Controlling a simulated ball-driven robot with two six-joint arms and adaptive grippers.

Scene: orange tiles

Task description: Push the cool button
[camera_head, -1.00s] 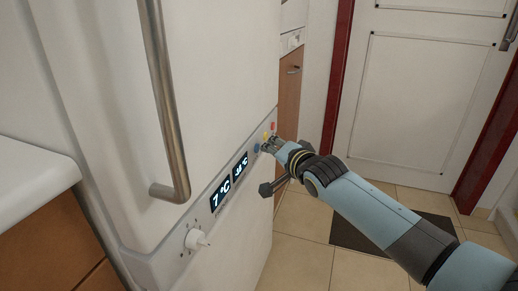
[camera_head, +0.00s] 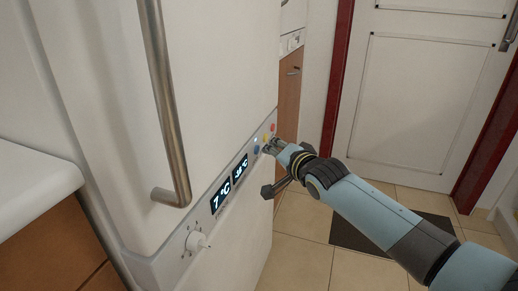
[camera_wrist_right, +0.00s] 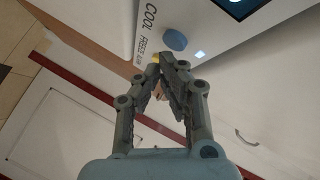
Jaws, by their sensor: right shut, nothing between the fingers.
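The blue button (camera_head: 256,150) sits on the fridge's control strip, with a yellow button (camera_head: 266,137) and a red button (camera_head: 273,127) farther along. The blue button also shows in the right wrist view (camera_wrist_right: 175,40), near the printed word COOL. A small white light (camera_wrist_right: 200,54) glows beside it. My right gripper (camera_head: 268,147) is shut and empty, its tips close to the strip between the blue and yellow buttons. In the wrist view its tips (camera_wrist_right: 162,59) are apart from the blue button and partly cover the yellow one. My left gripper is out of view.
The white fridge (camera_head: 215,75) has a long metal handle (camera_head: 167,105), two temperature displays (camera_head: 221,195) and a white knob (camera_head: 196,241). A counter (camera_head: 30,185) stands at the left. A white door (camera_head: 415,105) is behind, with open tiled floor before it.

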